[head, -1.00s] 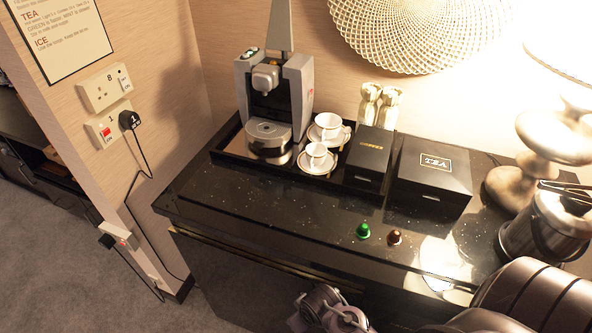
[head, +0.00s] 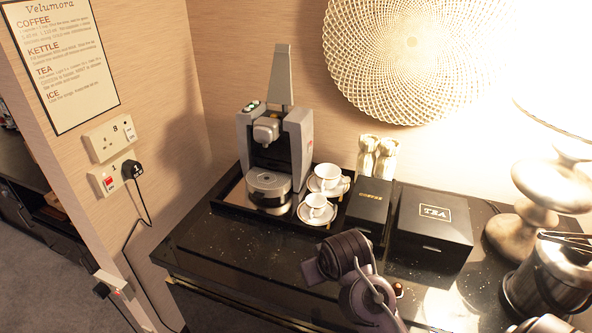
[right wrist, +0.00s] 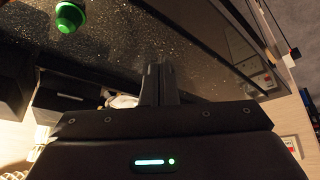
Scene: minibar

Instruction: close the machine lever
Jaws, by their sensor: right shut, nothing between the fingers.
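The grey coffee machine (head: 300,150) stands on a black tray at the back left of the counter. Its lever (head: 280,75) is raised and stands nearly upright above the machine's head. My right arm comes in at the bottom of the head view, in front of the boxes; its fingers cannot be made out there. In the right wrist view my right gripper (right wrist: 159,72) is shut and empty, above the dark counter and apart from the lever. The machine cannot be made out in that view. My left gripper is not in view.
Two white cups (head: 325,173) on saucers stand right of the machine. A black box (head: 368,207) and the tea box (head: 433,220) are further right. A green capsule (right wrist: 70,15) lies on the counter. A lamp (head: 535,200) and a steel kettle (head: 548,275) stand at the right.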

